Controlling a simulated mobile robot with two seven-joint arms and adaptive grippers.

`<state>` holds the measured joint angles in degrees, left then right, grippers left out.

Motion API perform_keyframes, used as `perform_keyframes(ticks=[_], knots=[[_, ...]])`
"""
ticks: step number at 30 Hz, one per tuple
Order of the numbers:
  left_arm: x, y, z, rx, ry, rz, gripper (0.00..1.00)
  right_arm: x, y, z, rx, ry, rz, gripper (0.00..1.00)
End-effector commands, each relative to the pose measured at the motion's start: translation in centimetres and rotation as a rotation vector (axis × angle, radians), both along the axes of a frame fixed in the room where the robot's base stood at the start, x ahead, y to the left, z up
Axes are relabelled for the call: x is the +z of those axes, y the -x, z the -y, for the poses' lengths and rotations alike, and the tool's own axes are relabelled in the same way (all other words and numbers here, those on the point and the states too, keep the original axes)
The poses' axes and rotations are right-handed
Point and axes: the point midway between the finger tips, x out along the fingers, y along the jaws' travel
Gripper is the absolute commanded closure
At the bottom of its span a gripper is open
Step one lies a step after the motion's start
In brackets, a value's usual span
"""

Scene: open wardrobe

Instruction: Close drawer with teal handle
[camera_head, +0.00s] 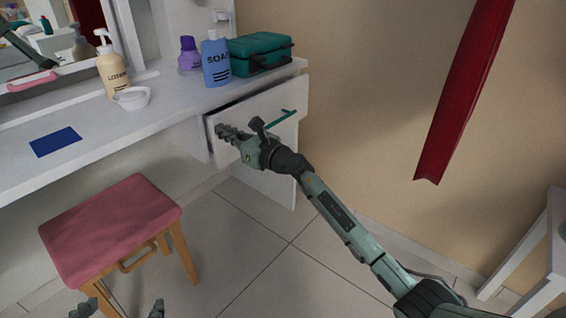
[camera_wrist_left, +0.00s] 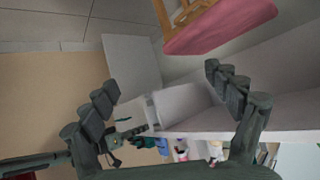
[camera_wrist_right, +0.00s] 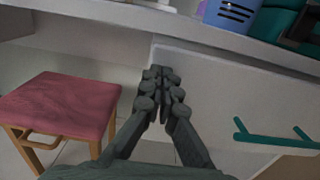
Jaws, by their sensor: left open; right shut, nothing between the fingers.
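The white drawer (camera_head: 262,122) under the right end of the white vanity stands partly pulled out, with a dark gap along its top. Its teal bar handle (camera_head: 280,118) is on the front and also shows in the right wrist view (camera_wrist_right: 275,137). My right gripper (camera_head: 222,132) is shut and empty in front of the left part of the drawer front; in the right wrist view its fingertips (camera_wrist_right: 160,73) overlap the drawer's left edge. I cannot tell whether they touch it. My left gripper (camera_head: 117,308) is open and empty at the bottom left, near the stool.
A stool with a pink seat (camera_head: 110,225) stands left of the drawer. On the vanity top (camera_head: 100,130) are a blue soap bottle (camera_head: 216,60), a teal case (camera_head: 258,52), a lotion bottle (camera_head: 112,70) and a white bowl (camera_head: 131,98). The floor before the drawer is clear.

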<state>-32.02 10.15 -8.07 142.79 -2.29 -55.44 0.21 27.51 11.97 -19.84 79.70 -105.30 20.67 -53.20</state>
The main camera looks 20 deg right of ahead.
Motion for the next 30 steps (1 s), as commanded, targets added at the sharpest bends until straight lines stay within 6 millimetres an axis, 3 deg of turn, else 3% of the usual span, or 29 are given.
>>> perform_keyframes(ticks=[6, 12, 30], knots=[[3.2, -2.0, 3.0, -0.052, 0.076, 0.19, 0.12, -0.1, -2.5, -1.7, -0.001, -0.001, 0.001, 1.0], [5.2, -2.6, 4.3, -0.075, 0.114, 0.284, 0.12, 0.0, -3.5, -2.4, 0.001, -0.001, 0.001, 1.0], [5.7, -2.7, 4.6, -0.081, 0.124, 0.308, 0.12, 0.3, -3.9, -2.3, -0.004, -0.003, 0.006, 1.0]])
